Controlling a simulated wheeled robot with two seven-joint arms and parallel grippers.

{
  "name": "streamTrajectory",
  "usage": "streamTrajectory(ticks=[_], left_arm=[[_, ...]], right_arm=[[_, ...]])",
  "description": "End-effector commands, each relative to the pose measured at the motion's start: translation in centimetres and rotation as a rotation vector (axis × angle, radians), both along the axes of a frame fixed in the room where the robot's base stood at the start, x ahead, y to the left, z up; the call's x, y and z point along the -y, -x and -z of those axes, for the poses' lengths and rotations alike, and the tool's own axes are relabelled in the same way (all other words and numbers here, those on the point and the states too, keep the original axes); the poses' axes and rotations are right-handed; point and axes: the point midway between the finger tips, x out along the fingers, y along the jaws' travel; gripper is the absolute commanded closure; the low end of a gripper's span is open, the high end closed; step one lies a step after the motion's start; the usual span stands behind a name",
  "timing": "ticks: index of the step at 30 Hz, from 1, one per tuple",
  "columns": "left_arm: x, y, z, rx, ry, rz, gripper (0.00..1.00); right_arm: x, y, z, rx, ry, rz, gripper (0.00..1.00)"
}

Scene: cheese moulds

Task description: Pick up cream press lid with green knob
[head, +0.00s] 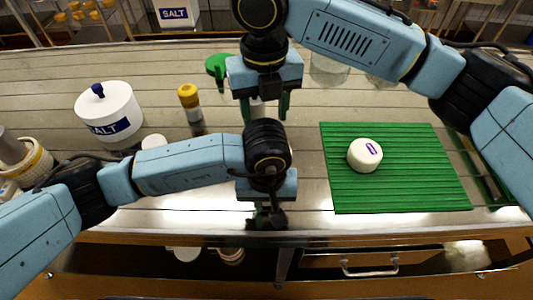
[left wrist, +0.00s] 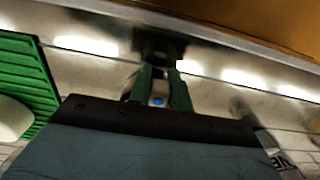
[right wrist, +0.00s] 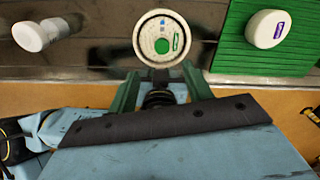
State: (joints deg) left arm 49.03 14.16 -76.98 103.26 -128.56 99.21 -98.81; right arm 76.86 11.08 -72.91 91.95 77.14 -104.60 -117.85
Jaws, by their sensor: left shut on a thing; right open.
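In the right wrist view, the cream press lid (right wrist: 148,30) is a pale round disc with a green knob and a green label, lying on the metal bench. My right gripper (right wrist: 161,90) is open, its fingertips near the lid's lower edge. In the head view, my right gripper (head: 264,106) points down, and a small pale part of something shows between its fingers. My left gripper (head: 265,215) is low at the bench's front edge. In the left wrist view, my left gripper (left wrist: 158,92) is shut on a small pale thing with a blue spot (left wrist: 158,101), mostly hidden.
A green ribbed mat (head: 400,195) with a white round cheese (head: 362,156) lies right. A white salt pot (head: 110,106) with a blue knob, a yellow-capped bottle (head: 188,96) and a green object (head: 216,67) stand left and behind. My arms are close together.

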Motion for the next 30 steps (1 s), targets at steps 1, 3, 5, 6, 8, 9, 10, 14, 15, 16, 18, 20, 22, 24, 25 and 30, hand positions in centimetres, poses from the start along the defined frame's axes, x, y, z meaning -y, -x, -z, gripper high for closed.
streamTrajectory(ticks=[1, 3, 5, 6, 8, 9, 10, 14, 15, 16, 18, 20, 22, 24, 25, 30], left_arm=[[0.0, -0.1, 0.0, 0.002, 0.0, -0.001, 1.0], [0.0, -0.1, 0.0, 0.002, 0.0, -0.001, 1.0], [0.0, -0.1, -0.1, 0.002, 0.0, -0.001, 1.0], [0.0, -0.1, -0.1, 0.002, 0.0, 0.0, 1.0], [0.0, -0.1, -0.1, 0.002, 0.001, 0.0, 1.0], [0.0, -0.1, -0.1, 0.002, 0.001, 0.0, 1.0], [0.0, -0.1, -0.1, 0.002, 0.001, 0.0, 1.0], [0.0, -0.1, -0.1, 0.002, 0.001, 0.0, 1.0], [0.0, -0.1, -0.1, 0.002, 0.001, 0.0, 1.0], [0.0, -0.1, -0.1, 0.002, 0.001, 0.0, 1.0], [0.0, -0.1, -0.1, 0.002, 0.001, 0.0, 1.0], [0.0, -0.1, -0.1, 0.002, 0.001, 0.0, 1.0], [0.0, -0.1, -0.1, 0.002, 0.001, 0.0, 1.0], [0.0, -0.1, -0.1, 0.002, 0.001, 0.0, 1.0], [0.0, -0.1, -0.1, 0.002, 0.001, 0.0, 1.0], [0.0, -0.1, -0.1, 0.002, 0.001, 0.0, 1.0]], right_arm=[[0.1, 0.1, 1.1, -0.005, 0.001, 0.0, 0.5], [0.1, 0.1, 2.4, -0.005, 0.001, 0.002, 0.5], [0.0, 0.1, 3.4, -0.004, 0.0, 0.002, 0.5], [0.0, 0.1, 3.9, -0.004, 0.0, 0.002, 0.5], [0.0, 0.0, 4.6, -0.002, -0.001, 0.003, 0.5], [0.0, 0.0, 5.0, -0.002, 0.0, 0.002, 0.5], [0.0, 0.0, 5.2, -0.002, 0.0, 0.002, 0.5], [0.1, -0.1, 6.0, -0.002, -0.001, 0.003, 0.5], [0.2, -0.1, 6.5, -0.002, -0.001, 0.004, 0.5], [0.3, -0.2, 7.0, -0.003, 0.0, 0.004, 0.5], [0.4, -0.3, 8.2, -0.004, 0.0, 0.006, 0.5], [0.4, -0.4, 9.0, -0.004, -0.001, 0.004, 0.5], [0.4, -0.4, 9.9, -0.003, 0.0, 0.004, 0.5], [0.4, -0.4, 10.4, -0.002, -0.001, 0.004, 0.5], [0.4, -0.4, 10.5, -0.002, -0.001, 0.003, 0.5], [0.3, -0.4, 10.6, -0.002, -0.003, 0.003, 0.5]])
